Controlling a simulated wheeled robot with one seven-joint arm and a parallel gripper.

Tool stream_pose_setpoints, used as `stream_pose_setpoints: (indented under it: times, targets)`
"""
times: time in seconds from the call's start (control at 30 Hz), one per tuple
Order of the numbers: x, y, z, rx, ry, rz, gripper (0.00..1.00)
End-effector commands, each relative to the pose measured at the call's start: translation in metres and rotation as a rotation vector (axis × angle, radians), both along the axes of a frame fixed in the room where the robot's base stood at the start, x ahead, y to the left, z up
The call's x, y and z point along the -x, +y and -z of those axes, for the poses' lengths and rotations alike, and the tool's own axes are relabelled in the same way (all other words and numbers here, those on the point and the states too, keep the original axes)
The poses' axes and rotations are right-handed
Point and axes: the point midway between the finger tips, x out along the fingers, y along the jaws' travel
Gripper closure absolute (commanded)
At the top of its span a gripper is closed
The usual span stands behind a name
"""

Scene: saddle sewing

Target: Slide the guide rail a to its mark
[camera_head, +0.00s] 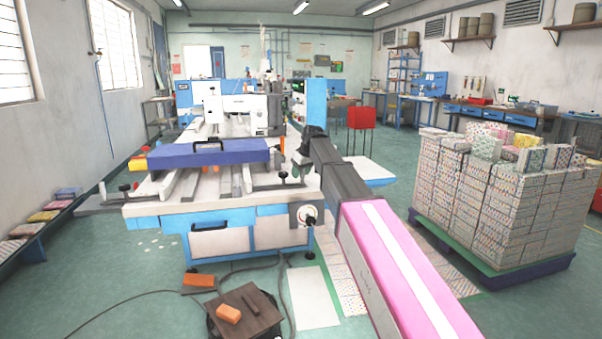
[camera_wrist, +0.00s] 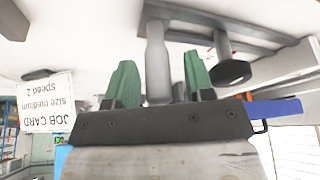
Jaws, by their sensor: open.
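The machine's white table (camera_head: 190,205) carries grey guide rails. The right-hand rail (camera_head: 262,187) has a black knob (camera_head: 283,175), close to my gripper (camera_head: 297,176). A second black knob (camera_head: 125,188) stands at the table's left end. I cannot read a letter or a mark on either rail. In the wrist view, my gripper (camera_wrist: 160,80) is open, with its green fingers spread. A grey upright post (camera_wrist: 157,62) shows between the fingers; I cannot tell if they touch it. A dark knob (camera_wrist: 232,70) is beside the right finger, outside the gap.
A blue-purple bar with a black handle (camera_head: 208,155) lies across the table. A job card (camera_wrist: 46,103) appears upside down in the wrist view. Stacked patterned boxes (camera_head: 505,195) stand at right. A dark stool (camera_head: 245,312) and cables lie in front.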

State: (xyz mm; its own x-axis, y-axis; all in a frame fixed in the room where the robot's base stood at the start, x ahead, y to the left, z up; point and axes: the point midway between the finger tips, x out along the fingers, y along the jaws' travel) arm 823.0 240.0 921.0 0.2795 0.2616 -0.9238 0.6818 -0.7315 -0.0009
Motion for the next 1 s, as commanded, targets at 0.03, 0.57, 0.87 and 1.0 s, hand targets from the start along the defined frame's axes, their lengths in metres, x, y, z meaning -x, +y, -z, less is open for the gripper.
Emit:
stream_pose_setpoints:
  times: [0.03,0.57,0.87,1.0]
  targets:
    - [0.000,0.000,0.000,0.000,0.000,0.000,0.51]
    - [-0.006,-0.021,0.000,-0.001,0.001,0.003,1.00]
    - [-0.007,-0.024,0.000,0.000,0.001,0.000,1.00]
    - [-0.007,-0.024,0.000,-0.001,0.001,0.000,0.51]
